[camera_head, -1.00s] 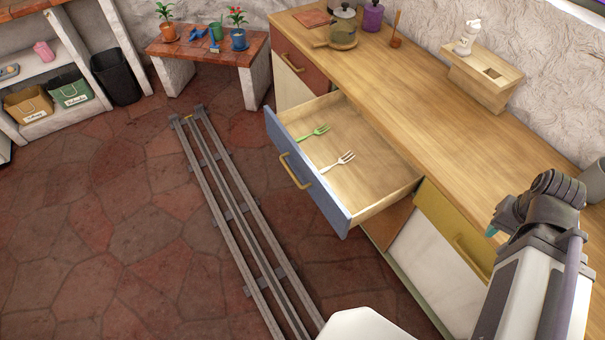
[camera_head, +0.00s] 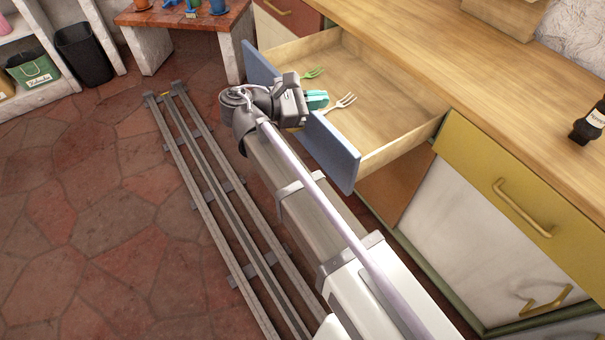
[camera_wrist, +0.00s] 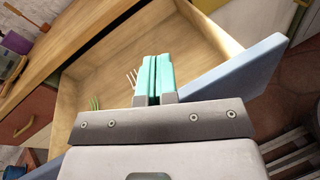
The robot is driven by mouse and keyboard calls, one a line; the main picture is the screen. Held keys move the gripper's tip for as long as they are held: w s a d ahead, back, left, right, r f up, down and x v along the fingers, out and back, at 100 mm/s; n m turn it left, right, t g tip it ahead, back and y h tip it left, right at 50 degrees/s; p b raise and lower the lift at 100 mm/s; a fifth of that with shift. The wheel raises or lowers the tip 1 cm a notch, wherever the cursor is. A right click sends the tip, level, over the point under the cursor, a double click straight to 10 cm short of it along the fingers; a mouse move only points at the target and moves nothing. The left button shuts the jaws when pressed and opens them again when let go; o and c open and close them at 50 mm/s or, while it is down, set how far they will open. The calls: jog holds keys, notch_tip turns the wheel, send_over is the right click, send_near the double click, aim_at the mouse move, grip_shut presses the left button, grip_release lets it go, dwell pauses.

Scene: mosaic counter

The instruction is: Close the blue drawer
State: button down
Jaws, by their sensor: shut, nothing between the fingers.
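The blue drawer (camera_head: 338,158) stands pulled out from the wooden counter, showing its wooden inside. A green fork (camera_head: 313,73) and a pale fork (camera_head: 342,103) lie in it. My gripper (camera_head: 318,100) is shut and empty, its teal fingers at the drawer's blue front in the head view. In the wrist view the fingers (camera_wrist: 155,75) point over the drawer's inside, with the blue front (camera_wrist: 235,75) to the right. My arm hides the drawer's handle and the middle of its front. I cannot tell whether the fingers touch the drawer.
A yellow drawer (camera_head: 510,185) is shut to the right of the blue one. A dark bottle (camera_head: 591,122) stands on the counter. Floor rails (camera_head: 215,190) run along the left, and a low bench (camera_head: 190,20) stands behind.

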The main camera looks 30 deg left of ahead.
jog(key=s+a+f+n+t+y+b, duration=0.2)
jog(key=s+a+f+n+b, duration=0.15)
jog(key=s+f+b, duration=0.3)
jog(key=s+a+f+n+t+y+b, duration=0.1)
jog(key=s+a+f+n+t+b, duration=0.15)
jog(key=s+a+f+b, duration=0.35)
jog(key=p, duration=0.2)
send_near(313, 137)
jog(key=shift+g, duration=0.25)
jog(key=x, duration=0.7)
jog(key=shift+w, duration=0.25)
